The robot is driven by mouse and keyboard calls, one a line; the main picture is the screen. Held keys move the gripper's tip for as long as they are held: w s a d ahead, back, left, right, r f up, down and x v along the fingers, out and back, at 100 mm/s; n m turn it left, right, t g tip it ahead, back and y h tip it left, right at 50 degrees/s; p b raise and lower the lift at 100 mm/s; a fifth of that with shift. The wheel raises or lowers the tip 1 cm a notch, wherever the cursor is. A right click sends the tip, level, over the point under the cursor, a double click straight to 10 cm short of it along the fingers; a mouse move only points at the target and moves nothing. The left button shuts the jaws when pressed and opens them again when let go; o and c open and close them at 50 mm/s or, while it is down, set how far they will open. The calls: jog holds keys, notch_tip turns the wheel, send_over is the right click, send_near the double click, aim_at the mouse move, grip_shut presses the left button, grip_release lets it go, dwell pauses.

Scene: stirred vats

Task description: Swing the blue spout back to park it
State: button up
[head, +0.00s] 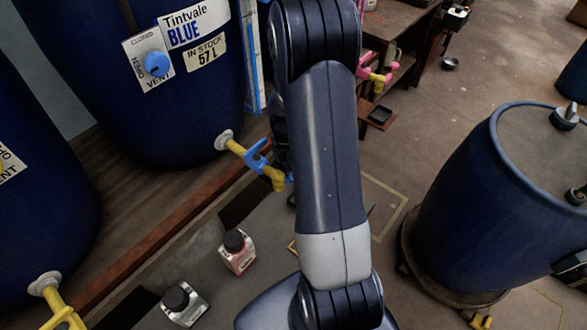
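The blue vat (190,110) is a large dark blue drum labelled "Tintvale BLUE" and "IN STOCK 57 L" at the upper left. Its spout (238,149) is a yellow pipe that sticks out from low on the drum toward the right. A blue lever (258,157) sits on it, and its yellow outlet (274,179) bends downward, close to the left edge of my arm. My arm crosses the middle of the view and hides what lies behind it. My gripper's fingertips do not show.
A blue vent knob (157,64) is on the drum. A bottle with red contents (238,252) and a grey one (184,304) stand below the shelf's brown edge (150,243). A blue drum (490,200) stands right. A pink-handled spout (377,74) is behind.

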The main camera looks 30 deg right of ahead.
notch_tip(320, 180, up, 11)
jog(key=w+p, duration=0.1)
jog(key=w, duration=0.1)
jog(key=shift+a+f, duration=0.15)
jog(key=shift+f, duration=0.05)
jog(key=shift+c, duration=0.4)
